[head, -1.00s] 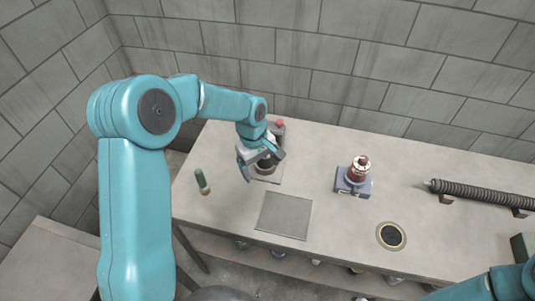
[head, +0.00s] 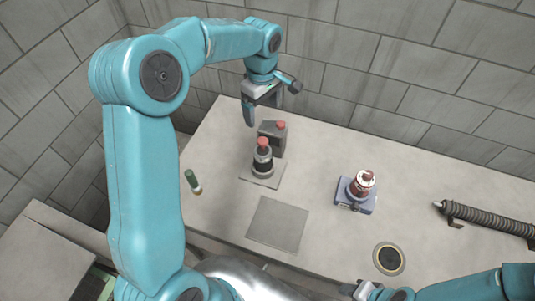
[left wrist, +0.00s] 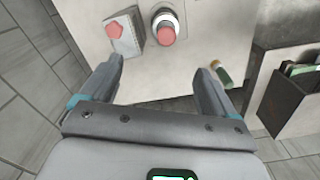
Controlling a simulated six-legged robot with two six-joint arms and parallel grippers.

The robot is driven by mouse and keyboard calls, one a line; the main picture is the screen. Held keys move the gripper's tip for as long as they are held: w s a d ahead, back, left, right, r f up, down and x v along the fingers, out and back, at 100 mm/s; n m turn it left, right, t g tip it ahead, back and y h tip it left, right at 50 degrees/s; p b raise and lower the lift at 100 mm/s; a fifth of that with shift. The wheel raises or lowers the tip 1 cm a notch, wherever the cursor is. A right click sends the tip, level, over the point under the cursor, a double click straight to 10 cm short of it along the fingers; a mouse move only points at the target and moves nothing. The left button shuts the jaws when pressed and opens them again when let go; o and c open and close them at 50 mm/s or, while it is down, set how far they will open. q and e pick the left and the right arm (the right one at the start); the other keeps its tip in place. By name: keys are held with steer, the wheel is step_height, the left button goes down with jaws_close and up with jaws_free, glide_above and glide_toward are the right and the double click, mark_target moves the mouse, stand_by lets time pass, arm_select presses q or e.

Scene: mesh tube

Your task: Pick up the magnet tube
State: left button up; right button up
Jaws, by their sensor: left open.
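No label shows which object is the magnet tube. A dark upright cylinder with a red top and pale collar (head: 263,162) stands on a thin plate at the table's back left. A red-and-white piece (head: 361,184) sits on a blue-grey base right of centre. My left gripper (head: 270,101) is open and empty, raised above and behind the red-topped cylinder. My right gripper (head: 366,289) is partly visible at the bottom edge; its jaws are unclear.
A grey box with a red knob (head: 273,134) stands just behind the cylinder. A ribbed rod (head: 487,218) rests on supports at right. Block walls close the back and left.

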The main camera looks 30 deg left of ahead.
arm_select(q)
glide_above(262, 150)
steer(key=f, duration=0.3)
steer(key=a+f, duration=0.1)
steer(key=f, duration=0.1)
steer(key=shift+w+f, duration=0.3)
steer(key=shift+f, duration=0.05)
steer(key=f, duration=0.3)
steer(key=w+f, duration=0.1)
steer(key=f, duration=0.1)
steer(key=shift+d, duration=0.25)
steer(key=shift+s+f, duration=0.7)
steer(key=shift+f, duration=0.25)
steer(key=f, duration=0.3)
steer(key=shift+w+d+f, duration=0.2)
steer(key=shift+w+f, duration=0.15)
steer(key=shift+w, duration=0.05)
steer(key=shift+s+a+r, duration=0.1)
steer(key=shift+s+r, duration=0.1)
steer(key=shift+s, duration=0.15)
steer(key=shift+c, duration=0.3)
steer(key=shift+w+f, duration=0.15)
steer(key=shift+w, duration=0.1)
steer(key=c, duration=1.5)
steer(key=shift+s, duration=0.15)
jaws_close()
